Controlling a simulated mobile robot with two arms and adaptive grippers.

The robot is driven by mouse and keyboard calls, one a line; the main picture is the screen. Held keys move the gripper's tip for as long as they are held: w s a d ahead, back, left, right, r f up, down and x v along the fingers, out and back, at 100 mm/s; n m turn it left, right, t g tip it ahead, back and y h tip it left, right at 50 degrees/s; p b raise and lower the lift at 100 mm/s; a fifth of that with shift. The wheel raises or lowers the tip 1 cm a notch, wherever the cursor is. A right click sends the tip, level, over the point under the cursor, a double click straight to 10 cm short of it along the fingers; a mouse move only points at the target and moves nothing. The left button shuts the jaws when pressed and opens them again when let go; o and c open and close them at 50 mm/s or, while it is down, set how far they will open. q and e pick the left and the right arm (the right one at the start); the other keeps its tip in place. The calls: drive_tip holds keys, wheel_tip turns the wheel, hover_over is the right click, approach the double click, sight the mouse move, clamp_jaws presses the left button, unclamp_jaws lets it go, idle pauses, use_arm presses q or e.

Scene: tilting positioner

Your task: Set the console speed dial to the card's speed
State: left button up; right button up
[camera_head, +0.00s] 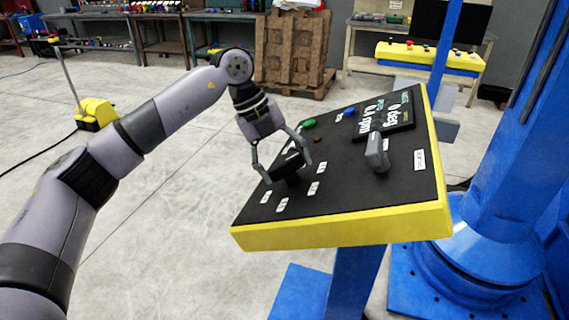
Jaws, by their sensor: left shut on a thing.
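The tilted console (345,228) has a black top with a yellow edge and stands on a blue post. A black dial (287,171) sits on its left part with small white labels around it, too small to read. My left gripper (286,172) reaches down from above and is shut on the dial, with a finger on each side. A display (384,115) on the console reads "0 deg" and what looks like "0.4 rpm". No speed card can be made out. My right gripper is not in view.
The console also carries a grey lever (377,152), a green button (309,124) and a blue button (349,112). A large blue column (500,180) stands close on the right. A yellow floor unit (96,113) with a pole is at the left. The floor between is open.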

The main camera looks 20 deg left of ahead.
use_arm(q)
drive_tip(key=m, duration=0.3)
drive_tip(key=shift+a+m, duration=0.1)
drive_tip(key=shift+m, duration=0.2)
drive_tip(key=m+b, duration=0.1)
drive_tip(key=m, duration=0.2)
drive_tip(key=shift+a+f+m+h, duration=0.1)
drive_tip(key=shift+m+h, duration=0.2)
drive_tip(key=shift+h, duration=0.1)
drive_tip(key=m, duration=0.3)
drive_tip(key=shift+a+m+b, duration=0.1)
drive_tip(key=shift+m+b, duration=0.2)
drive_tip(key=shift+m, duration=0.1)
drive_tip(key=m, duration=0.3)
drive_tip(key=shift+m+h, duration=0.3)
drive_tip(key=m+b, duration=0.1)
drive_tip(key=m, duration=0.4)
drive_tip(key=shift+w+a, duration=0.15)
drive_tip(key=m, duration=0.5)
drive_tip(key=shift+w+g, duration=0.15)
drive_tip(key=shift+g, duration=0.25)
drive_tip(key=shift+m, duration=0.4)
drive_tip(key=o, duration=1.1)
drive_tip(key=shift+f, duration=0.1)
